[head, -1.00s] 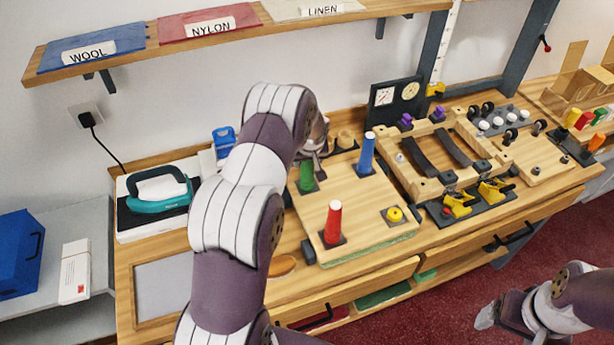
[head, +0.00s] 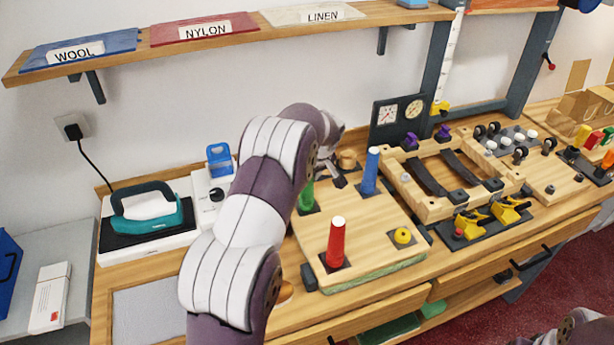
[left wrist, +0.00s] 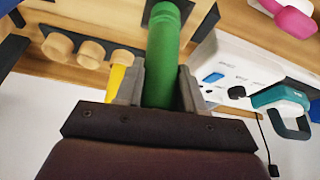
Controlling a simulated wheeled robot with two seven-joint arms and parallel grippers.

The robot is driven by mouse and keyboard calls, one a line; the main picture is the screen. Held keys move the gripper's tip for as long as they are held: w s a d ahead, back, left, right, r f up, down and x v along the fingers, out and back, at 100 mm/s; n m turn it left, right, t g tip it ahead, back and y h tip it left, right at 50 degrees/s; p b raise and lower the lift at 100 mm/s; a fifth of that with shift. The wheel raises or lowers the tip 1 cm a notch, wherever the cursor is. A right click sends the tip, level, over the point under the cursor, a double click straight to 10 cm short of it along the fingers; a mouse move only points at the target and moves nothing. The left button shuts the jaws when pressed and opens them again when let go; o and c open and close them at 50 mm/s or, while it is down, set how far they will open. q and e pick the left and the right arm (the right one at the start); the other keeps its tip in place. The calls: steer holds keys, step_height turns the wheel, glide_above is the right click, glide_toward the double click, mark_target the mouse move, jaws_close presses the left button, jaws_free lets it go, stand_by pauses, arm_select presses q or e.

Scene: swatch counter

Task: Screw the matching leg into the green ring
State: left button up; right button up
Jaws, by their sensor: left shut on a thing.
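In the left wrist view my left gripper (left wrist: 162,70) is shut on the green leg (left wrist: 163,40), one finger on each side. The far end of the leg meets a dark square plate (left wrist: 200,18); I cannot tell how deep it sits. In the head view the green leg (head: 307,196) stands at the board's back left, its top hidden by my left arm. The red leg (head: 336,243) and the blue leg (head: 371,170) stand upright on the wooden board (head: 375,262). A yellow ring (head: 402,236) lies at its front right without a leg. My right gripper is out of view.
A teal iron (head: 147,208) stands on the left. Wooden pegs (head: 347,158) are behind the board, and in the left wrist view a yellow piece (left wrist: 118,82) shows beside them. A wooden frame (head: 440,205) with yellow clamps (head: 472,223) is close on the right.

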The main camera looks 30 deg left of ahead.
arm_select(q)
steer(key=m+p, duration=0.2)
steer(key=p, duration=0.1)
steer(key=m+t+h+p, duration=0.1)
steer(key=m+p, duration=0.2)
steer(key=r+m+h+p, duration=0.1)
steer(key=m+p, duration=0.1)
steer(key=p, duration=0.1)
steer(key=shift+s+m+t, duration=0.1)
steer(key=shift+m+t, duration=0.2)
steer(key=shift+t, duration=0.1)
step_height(320, 180, down, 2)
steer(key=m+h+b, duration=0.1)
steer(key=m+b, duration=0.2)
steer(key=shift+f+h+b, duration=0.1)
steer(key=shift+h+b, duration=0.2)
steer(key=shift+b, duration=0.1)
steer(key=shift+r, duration=0.35)
steer(key=shift+r+m, duration=0.1)
steer(key=shift+m, duration=0.2)
steer(key=o, duration=0.9)
